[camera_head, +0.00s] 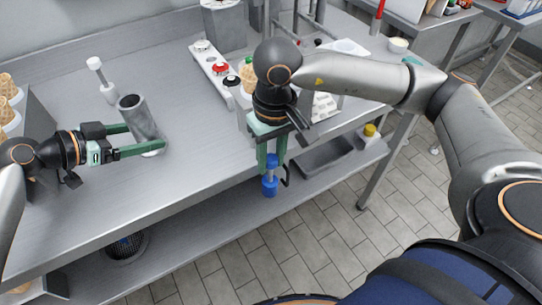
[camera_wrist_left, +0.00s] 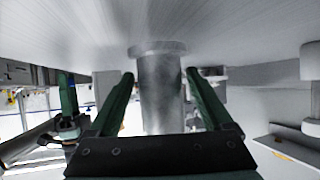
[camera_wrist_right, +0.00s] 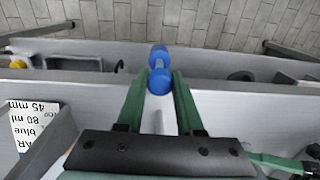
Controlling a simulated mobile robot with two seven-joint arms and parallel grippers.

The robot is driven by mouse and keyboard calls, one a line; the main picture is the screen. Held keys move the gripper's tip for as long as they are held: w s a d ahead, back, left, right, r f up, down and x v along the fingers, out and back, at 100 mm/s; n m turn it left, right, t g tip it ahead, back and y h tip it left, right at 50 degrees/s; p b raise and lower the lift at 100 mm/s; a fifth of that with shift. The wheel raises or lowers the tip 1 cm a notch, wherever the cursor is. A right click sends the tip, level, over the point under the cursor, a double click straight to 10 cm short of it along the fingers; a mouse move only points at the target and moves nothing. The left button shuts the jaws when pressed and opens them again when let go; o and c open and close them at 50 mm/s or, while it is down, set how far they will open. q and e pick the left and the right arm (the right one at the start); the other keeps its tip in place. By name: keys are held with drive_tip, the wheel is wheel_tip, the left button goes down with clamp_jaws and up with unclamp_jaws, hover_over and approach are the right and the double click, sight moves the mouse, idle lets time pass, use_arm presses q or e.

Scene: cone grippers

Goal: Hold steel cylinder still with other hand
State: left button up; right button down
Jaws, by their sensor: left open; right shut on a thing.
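The steel cylinder (camera_head: 138,118) stands on the metal table at the left and looks tilted in the head view. My left gripper (camera_head: 142,138) is open, with one green finger on either side of the cylinder. In the left wrist view the cylinder (camera_wrist_left: 160,95) stands between the two fingers, with visible gaps beside it. My right gripper (camera_head: 271,162) is shut on a blue-ended tool (camera_head: 270,180) over the table's front edge. In the right wrist view the blue end (camera_wrist_right: 158,72) sits between the fingertips.
A white plunger-like tool (camera_head: 102,82) stands behind the cylinder. Cones in a holder (camera_head: 8,100) are at the far left. A white rack with coloured knobs (camera_head: 215,72) is at the back, beside my right arm. The front middle of the table is clear.

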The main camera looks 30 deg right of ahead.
use_arm(q)
drive_tip(key=n+t, duration=0.1)
drive_tip(key=n+t+y, duration=0.1)
drive_tip(key=n, duration=0.1)
drive_tip(key=n+t+y, duration=0.1)
drive_tip(key=t, duration=0.1)
drive_tip(key=shift+s+d+n, duration=0.2)
drive_tip(key=shift+s+n, duration=0.05)
drive_tip(key=shift+n, duration=0.05)
drive_tip(key=shift+n+t+y, duration=0.5)
drive_tip(key=shift+a, duration=0.1)
clamp_jaws()
idle(0.4)
drive_tip(key=shift+f, duration=0.1)
idle(0.4)
